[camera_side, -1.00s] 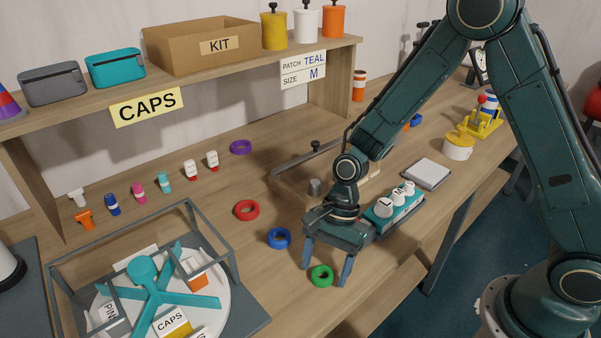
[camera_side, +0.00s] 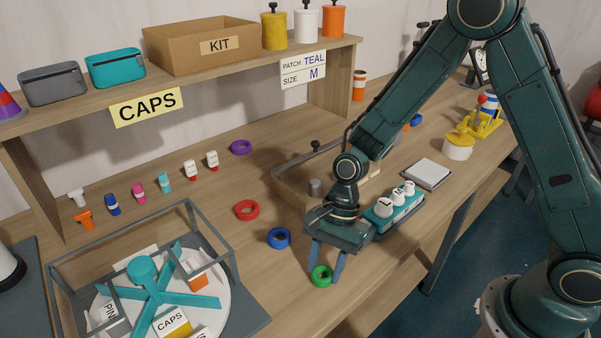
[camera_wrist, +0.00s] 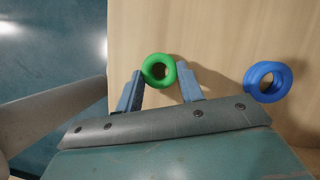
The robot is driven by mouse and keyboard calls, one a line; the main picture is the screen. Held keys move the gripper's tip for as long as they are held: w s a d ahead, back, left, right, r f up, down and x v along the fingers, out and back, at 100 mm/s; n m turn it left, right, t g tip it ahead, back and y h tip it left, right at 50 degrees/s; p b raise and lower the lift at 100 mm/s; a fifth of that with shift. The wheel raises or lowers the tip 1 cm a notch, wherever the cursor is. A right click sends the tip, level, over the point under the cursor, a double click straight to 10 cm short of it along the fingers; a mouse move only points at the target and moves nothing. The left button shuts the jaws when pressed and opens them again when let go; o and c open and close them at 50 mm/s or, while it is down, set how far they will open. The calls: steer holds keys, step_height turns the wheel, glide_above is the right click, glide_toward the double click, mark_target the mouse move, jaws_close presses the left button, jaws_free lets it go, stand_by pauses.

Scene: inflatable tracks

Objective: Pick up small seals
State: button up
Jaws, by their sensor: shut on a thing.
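A green ring seal (camera_side: 321,276) lies on the wooden table near its front edge. My gripper (camera_side: 327,274) points down with its blue fingers on either side of this ring, shut on it. The wrist view shows the green ring (camera_wrist: 159,69) between the two fingertips (camera_wrist: 158,77). A blue ring (camera_side: 279,239) lies on the table up and left of the gripper, and it also shows at the right of the wrist view (camera_wrist: 268,81). A red ring (camera_side: 247,210) and a purple ring (camera_side: 241,147) lie farther back.
A teal holder with white pieces (camera_side: 393,211) stands just right of my gripper. A grey frame (camera_side: 236,262) surrounds a white turntable (camera_side: 222,290) at lower left. Small coloured caps (camera_side: 138,192) stand at the back left. The table's front edge is close.

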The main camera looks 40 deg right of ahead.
mark_target(325, 268)
steer(key=shift+r, duration=0.15)
step_height(325, 268, up, 20)
stand_by(0.7)
steer(key=shift+w, duration=0.1)
stand_by(0.4)
steer(key=w+d+f+m+t, duration=0.1)
steer(key=w+d+f+m, duration=0.1)
steer(key=w+d, duration=0.7)
steer(key=w+d+f+m+t, duration=0.1)
steer(key=w+d+f+m, duration=0.15)
steer(key=w+d, duration=0.7)
steer(key=d+f+m, duration=0.2)
steer(key=d+f, duration=0.1)
steer(key=d, duration=1.1)
steer(key=shift+s+t, duration=0.2)
steer(key=shift+t, duration=0.1)
steer(key=shift+f, duration=0.15)
steer(key=shift+f, duration=2.75)
